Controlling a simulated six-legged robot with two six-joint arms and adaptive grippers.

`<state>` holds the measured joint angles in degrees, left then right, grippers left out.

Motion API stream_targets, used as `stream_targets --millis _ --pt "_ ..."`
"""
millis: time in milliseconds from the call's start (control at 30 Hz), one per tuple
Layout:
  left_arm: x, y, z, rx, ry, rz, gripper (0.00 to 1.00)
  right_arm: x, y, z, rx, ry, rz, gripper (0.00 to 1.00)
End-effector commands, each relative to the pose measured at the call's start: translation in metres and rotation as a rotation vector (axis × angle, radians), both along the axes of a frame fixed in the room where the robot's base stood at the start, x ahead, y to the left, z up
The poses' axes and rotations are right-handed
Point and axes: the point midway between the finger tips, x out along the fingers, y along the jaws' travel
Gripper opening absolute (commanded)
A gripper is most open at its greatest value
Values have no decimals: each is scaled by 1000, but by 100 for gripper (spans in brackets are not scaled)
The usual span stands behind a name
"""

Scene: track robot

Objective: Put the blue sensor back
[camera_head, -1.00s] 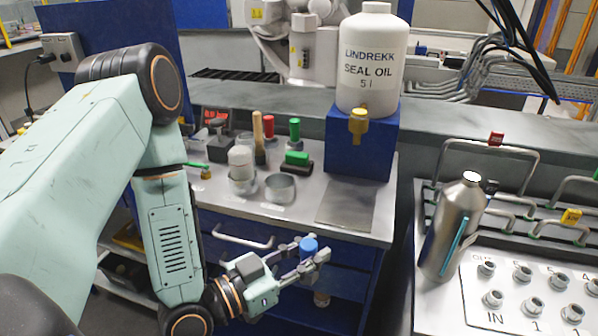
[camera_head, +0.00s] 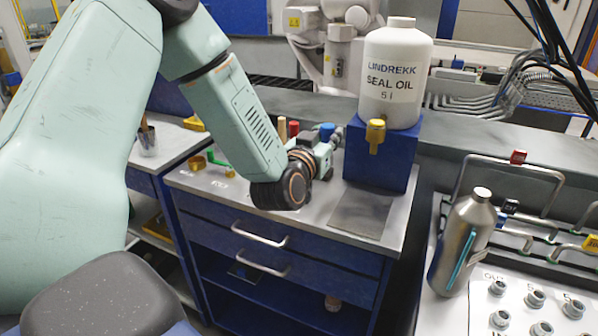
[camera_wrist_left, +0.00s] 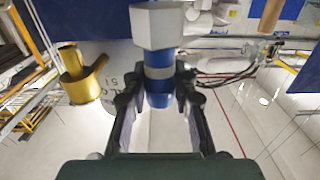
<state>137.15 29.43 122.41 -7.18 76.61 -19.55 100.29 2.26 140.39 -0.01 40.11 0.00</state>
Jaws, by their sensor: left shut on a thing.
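The blue sensor (camera_head: 327,130) is held in my left gripper (camera_head: 331,139) above the back of the metal bench top, just left of the blue stand. In the left wrist view, the fingers (camera_wrist_left: 158,92) are shut on either side of the sensor's blue body (camera_wrist_left: 158,74). Its white hexagonal end (camera_wrist_left: 157,25) points away from the palm. A red-topped item (camera_head: 294,128) stands left of the gripper, partly hidden. My left arm covers much of the bench behind it, so the other items there are mostly hidden. My right gripper is not in view.
A white seal oil container (camera_head: 395,75) stands on a blue stand (camera_head: 382,165) close right of the gripper. Its yellow tap (camera_head: 376,134) sticks out in front. A bare plate (camera_head: 361,214) lies before the stand. A metal bottle (camera_head: 461,245) stands at the right.

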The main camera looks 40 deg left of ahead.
Motion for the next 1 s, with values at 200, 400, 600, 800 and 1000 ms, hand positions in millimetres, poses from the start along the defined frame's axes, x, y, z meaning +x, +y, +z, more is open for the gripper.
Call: stream_targets --millis 200,400,600,800,1000 --pt "0 0 -41 4 4 8 0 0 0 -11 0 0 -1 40" --pt "1 -3 -64 5 0 5 0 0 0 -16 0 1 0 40" --pt "1 -5 -80 5 2 3 0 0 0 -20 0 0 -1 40" --pt "1 -4 -104 4 1 4 0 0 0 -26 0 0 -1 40" --pt "1 -4 -102 3 -1 4 0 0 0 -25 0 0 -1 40"
